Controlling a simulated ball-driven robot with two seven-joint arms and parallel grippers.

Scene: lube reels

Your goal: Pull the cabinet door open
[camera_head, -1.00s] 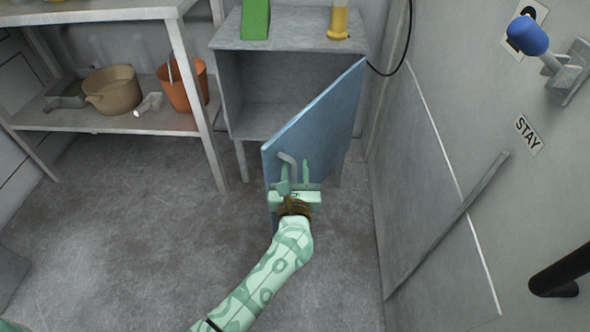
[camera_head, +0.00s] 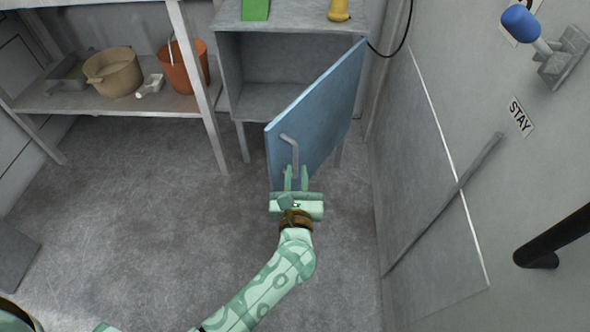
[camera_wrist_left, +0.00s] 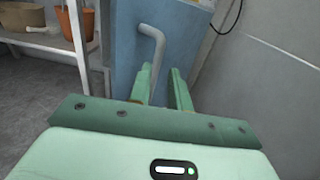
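The blue cabinet door (camera_head: 330,105) is swung wide open from its right-hand side, and the grey cabinet (camera_head: 285,72) behind it shows an empty inside. A bent grey handle (camera_head: 294,152) stands on the door; it also shows in the left wrist view (camera_wrist_left: 157,45). My left gripper (camera_head: 296,176) is open, its two green fingers apart. Its tips are at the handle's lower end, and in the left wrist view the handle's lower part shows beside the left finger (camera_wrist_left: 143,84). I cannot tell whether they touch. My right gripper is not in view.
A shelf (camera_head: 150,103) with a tan pot (camera_head: 113,74) and an orange bucket (camera_head: 184,68) stands at the left. A grey wall with a blue-knobbed lever (camera_head: 521,22) and a black bar (camera_head: 555,238) bounds the right.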

